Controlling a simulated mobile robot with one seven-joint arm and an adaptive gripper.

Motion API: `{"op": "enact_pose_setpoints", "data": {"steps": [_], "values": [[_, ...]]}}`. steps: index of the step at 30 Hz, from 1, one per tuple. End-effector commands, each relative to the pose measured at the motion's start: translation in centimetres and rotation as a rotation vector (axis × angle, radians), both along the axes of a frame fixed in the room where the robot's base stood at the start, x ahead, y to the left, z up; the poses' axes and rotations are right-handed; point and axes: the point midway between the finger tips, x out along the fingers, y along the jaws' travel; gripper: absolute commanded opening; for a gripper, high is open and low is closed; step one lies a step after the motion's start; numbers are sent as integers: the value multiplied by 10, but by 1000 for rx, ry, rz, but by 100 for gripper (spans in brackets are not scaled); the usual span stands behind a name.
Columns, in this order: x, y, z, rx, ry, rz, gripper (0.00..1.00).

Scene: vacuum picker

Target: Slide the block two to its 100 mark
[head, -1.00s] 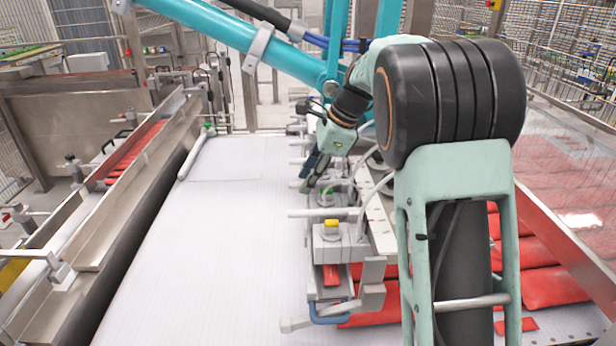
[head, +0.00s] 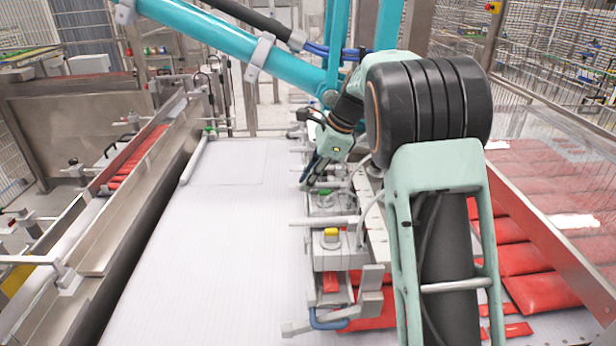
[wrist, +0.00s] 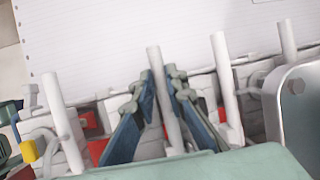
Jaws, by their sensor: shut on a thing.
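A row of grey-white blocks with pale rods stands along the right edge of the white belt. My gripper (wrist: 160,78) is shut on a pale rod (wrist: 160,98), with one blue-lined finger on each side of it. In the head view my gripper (head: 308,184) is low over the row, beyond a block with a green ring (head: 326,199) and a block with a yellow knob (head: 331,239). A pale strip with dark dots (head: 376,220) runs beside the row. No block number or 100 mark can be read, so I cannot tell which is block two.
The white ribbed belt (head: 235,240) left of the row is clear. Neighbouring rods (wrist: 226,85) stand close on both sides of my fingers. A metal plate (wrist: 297,105) is at the right of the wrist view. Red packs (head: 540,290) lie beyond my arm.

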Motion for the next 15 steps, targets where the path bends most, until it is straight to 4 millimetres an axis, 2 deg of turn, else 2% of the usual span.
{"op": "enact_pose_setpoints", "data": {"steps": [9,10,14,15], "values": [[6,-1,2,1,-15,-5,0],[6,-1,3,1,-15,-5,16],[5,-1,2,1,-13,-5,30],[5,-1,2,1,-12,-5,30]]}}
